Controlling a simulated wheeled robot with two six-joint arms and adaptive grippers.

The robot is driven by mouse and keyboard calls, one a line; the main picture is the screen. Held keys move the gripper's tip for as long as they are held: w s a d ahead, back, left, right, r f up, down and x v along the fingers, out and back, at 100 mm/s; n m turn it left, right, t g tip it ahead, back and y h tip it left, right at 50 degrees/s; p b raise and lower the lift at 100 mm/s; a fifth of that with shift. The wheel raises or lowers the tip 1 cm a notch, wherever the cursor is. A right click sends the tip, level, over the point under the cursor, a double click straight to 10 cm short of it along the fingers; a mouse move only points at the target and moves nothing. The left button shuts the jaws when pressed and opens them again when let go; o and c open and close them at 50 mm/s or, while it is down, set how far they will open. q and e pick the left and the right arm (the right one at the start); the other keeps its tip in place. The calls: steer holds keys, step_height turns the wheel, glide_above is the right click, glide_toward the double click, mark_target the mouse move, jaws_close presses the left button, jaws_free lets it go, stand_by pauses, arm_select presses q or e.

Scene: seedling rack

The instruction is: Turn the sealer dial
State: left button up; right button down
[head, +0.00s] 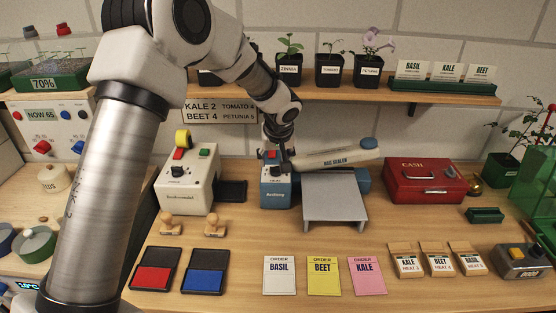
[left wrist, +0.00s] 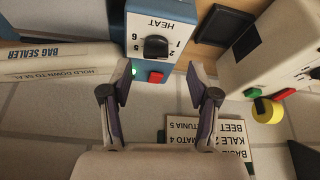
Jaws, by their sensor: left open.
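The bag sealer shows in the head view as a blue and white control box (head: 276,193) with a long pale sealing arm (head: 337,154) reaching right. In the left wrist view, its box face (left wrist: 170,25) carries a black dial (left wrist: 156,47) under the word HEAT, with numbers around it. A red button (left wrist: 156,77) and a lit green lamp (left wrist: 134,70) sit beside the dial. My left gripper (left wrist: 159,88) is open and empty, its fingers apart and facing the box, short of the dial. In the head view the left gripper (head: 279,155) is above and behind the box.
A cream machine (head: 188,187) with a yellow roll stands left of the sealer. A grey stand (head: 335,205) and a red cash box (head: 425,182) are to its right. The plant shelf (head: 350,92) hangs behind. Order cards and ink pads lie in front.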

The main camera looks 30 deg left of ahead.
mark_target(277, 167)
arm_select(q)
steer(key=x, duration=0.2)
steer(key=w+x, duration=0.1)
steer(key=x, duration=0.2)
steer(key=shift+d+r+p, duration=0.1)
steer(key=shift+r+p, duration=0.05)
steer(key=shift+p, duration=0.15)
steer(key=shift+w, duration=0.1)
steer(key=shift+s+r, duration=0.15)
steer(key=shift+s, duration=0.25)
steer(key=shift+c, duration=1)
steer(key=shift+s+r, duration=0.1)
steer(key=c, duration=0.6)
steer(key=shift+d, duration=0.15)
jaws_close()
arm_select(e)
steer(key=shift+w+r, duration=0.25)
steer(key=shift+w, duration=0.05)
